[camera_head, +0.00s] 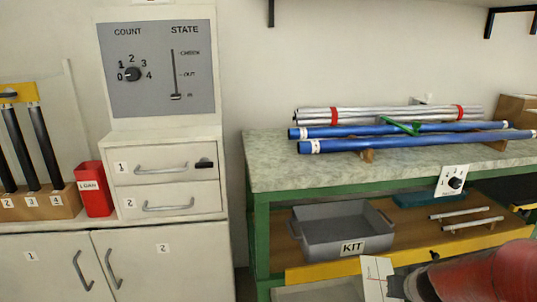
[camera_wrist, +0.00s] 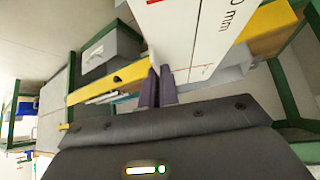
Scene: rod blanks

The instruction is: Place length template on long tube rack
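The length template, a white plate with a red line and "0 mm" print (camera_wrist: 190,30), is between the fingertips of my gripper (camera_wrist: 160,78) in the wrist view. In the head view the template (camera_head: 377,277) shows at the bottom, in front of the bench, with my gripper (camera_head: 396,286) at its right edge. My gripper looks shut on it. Two long blue tubes (camera_head: 420,140) lie on wooden supports (camera_head: 367,155) on the bench top, which look like the long tube rack.
Silver tubes bundled with red bands (camera_head: 385,114) lie behind the blue ones. A grey KIT bin (camera_head: 330,232) and short rods (camera_head: 468,218) are on the lower shelf. The bench top (camera_head: 275,160) is clear at left. A cabinet with drawers (camera_head: 165,175) stands left.

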